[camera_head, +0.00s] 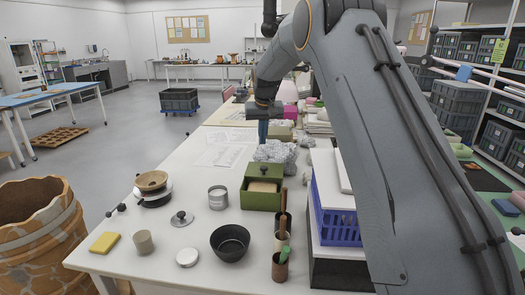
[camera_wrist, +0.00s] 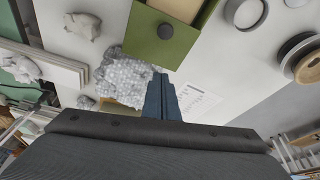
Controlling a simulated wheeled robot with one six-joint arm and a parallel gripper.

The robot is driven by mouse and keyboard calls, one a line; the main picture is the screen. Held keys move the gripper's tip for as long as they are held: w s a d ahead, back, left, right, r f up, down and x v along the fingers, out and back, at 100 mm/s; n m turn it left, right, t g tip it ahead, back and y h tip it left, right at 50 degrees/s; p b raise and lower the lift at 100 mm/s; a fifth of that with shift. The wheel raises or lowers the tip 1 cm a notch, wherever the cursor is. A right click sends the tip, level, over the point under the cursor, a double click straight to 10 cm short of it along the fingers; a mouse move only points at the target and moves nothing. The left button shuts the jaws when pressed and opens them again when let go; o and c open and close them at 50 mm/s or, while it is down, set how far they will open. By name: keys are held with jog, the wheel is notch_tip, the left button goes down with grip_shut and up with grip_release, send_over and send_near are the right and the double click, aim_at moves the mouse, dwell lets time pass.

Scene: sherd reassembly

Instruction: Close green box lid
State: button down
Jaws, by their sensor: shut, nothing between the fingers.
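The green box (camera_head: 262,203) stands on the white table, open on top, with a beige block (camera_head: 263,187) inside. Its lid (camera_head: 267,171) stands raised at the far edge of the box. In the wrist view the lid (camera_wrist: 148,43) shows as a green panel with a dark round knob (camera_wrist: 165,31), on the side facing my gripper. My gripper (camera_head: 263,137) is shut and empty, its blue fingers pointing down, above the table beyond the box. In the wrist view the fingertips (camera_wrist: 161,78) are apart from the lid.
Crumpled bubble wrap (camera_head: 275,151) lies just behind the box, close to my fingers. A blue crate (camera_head: 338,220) is at the right. Papers (camera_head: 222,153) lie flat at the left.

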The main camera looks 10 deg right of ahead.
aim_at(265, 167)
jog(key=p+x, duration=0.1)
jog(key=x, duration=0.7)
jog(key=shift+f+p, duration=0.25)
jog(key=shift+p, duration=0.05)
jog(key=shift+f, duration=0.2)
jog(key=shift+s+a+r+p, duration=0.15)
jog(key=shift+s+p, duration=0.4)
jog(key=shift+s, duration=0.5)
jog(key=shift+s+f+p, duration=0.2)
jog(key=shift+s+p, duration=0.1)
jog(key=shift+s, duration=0.55)
